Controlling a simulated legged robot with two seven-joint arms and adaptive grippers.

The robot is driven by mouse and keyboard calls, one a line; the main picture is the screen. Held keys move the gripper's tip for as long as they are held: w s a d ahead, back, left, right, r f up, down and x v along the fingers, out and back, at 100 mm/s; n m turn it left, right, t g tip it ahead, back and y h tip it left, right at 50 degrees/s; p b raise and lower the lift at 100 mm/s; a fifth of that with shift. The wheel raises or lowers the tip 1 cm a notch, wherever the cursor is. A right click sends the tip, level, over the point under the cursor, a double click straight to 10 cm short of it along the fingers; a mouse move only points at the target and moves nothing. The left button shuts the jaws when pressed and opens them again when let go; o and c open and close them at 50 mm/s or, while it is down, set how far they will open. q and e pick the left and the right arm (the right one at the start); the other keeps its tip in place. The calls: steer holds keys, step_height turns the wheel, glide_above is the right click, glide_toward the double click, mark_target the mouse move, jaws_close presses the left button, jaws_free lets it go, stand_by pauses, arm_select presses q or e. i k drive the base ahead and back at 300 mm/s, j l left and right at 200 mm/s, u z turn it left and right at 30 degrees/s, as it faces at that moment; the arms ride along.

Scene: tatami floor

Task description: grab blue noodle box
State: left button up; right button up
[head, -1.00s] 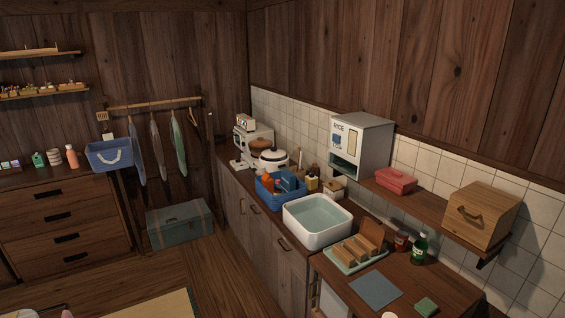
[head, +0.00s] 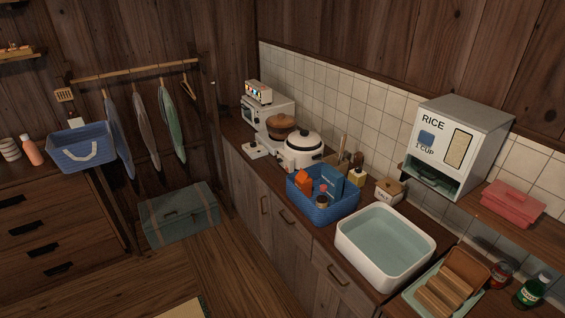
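A blue box (head: 328,184), which may be the noodle box, stands in a blue basket (head: 333,214) on the counter. Its label is too small to read. An orange carton (head: 304,182) and a small bottle (head: 322,196) with a red top stand beside it in the basket. The basket's wall hides the lower part of the box. Neither of my grippers is in view.
A white basin (head: 385,275) of water stands right of the basket, and a white rice cooker (head: 303,150) stands behind it. A rice dispenser (head: 458,145) is at the right. A trunk (head: 180,214) lies on the floor; wooden floor before the cabinets is clear.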

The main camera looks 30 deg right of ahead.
mark_target(330, 177)
steer(key=i+j+z, duration=0.15)
steer(key=i, duration=0.55)
steer(key=i+j+z, duration=0.1)
steer(key=i, duration=0.6)
